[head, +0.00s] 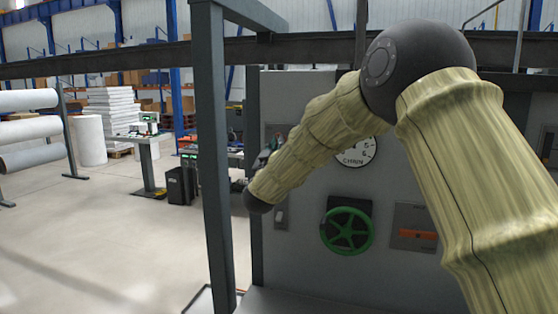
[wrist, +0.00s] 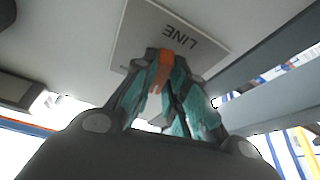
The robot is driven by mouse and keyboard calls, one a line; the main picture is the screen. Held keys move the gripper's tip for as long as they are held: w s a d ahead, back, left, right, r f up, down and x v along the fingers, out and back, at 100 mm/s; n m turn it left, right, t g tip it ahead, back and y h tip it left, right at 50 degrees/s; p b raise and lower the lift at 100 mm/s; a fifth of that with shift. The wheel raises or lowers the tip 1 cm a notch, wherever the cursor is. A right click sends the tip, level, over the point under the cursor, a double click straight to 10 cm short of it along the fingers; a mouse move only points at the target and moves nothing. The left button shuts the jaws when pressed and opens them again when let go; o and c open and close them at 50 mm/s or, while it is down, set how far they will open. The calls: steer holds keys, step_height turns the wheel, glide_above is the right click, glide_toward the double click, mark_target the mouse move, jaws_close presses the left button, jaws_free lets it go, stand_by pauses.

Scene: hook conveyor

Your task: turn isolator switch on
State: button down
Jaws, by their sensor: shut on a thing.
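In the wrist view, my gripper (wrist: 170,88) has its teal-padded fingers closed around an orange switch handle (wrist: 163,60). The handle stands on a pale plate (wrist: 205,38) marked LINE, which appears upside down in this view. The fingers cover part of the handle, so its exact angle is hard to tell. In the head view, my sleeved arm crosses in front of the grey panel (head: 300,260) and hides most of the gripper and this switch.
The panel also carries a CHAIN dial (head: 357,152), partly behind my arm, a green handwheel (head: 347,231) and another orange handle (head: 416,235) on a plate. A dark upright post (head: 213,160) stands left of the panel. Open floor (head: 110,235) lies further left.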

steer(key=shift+w+a+m+g+h+b, duration=0.15)
steer(key=shift+m+g+h+b, duration=0.8)
steer(key=shift+m+b, duration=1.4)
steer(key=shift+s+a+m+g+h+b, duration=0.15)
steer(key=shift+m+g+h+b, duration=0.3)
steer(key=shift+m+h+b, duration=1.8)
steer(key=shift+w+a+m+g+h+b, duration=0.2)
steer(key=shift+m+g+b, duration=0.8)
steer(key=shift+m, duration=2.5)
steer(key=shift+r+b, duration=0.1)
steer(key=shift+b, duration=0.2)
steer(key=c, duration=1.4)
jaws_free()
steer(key=shift+d, duration=0.1)
steer(key=shift+c, duration=0.2)
steer(key=shift+s, duration=0.1)
steer(key=v, duration=1.2)
steer(key=shift+f, duration=0.2)
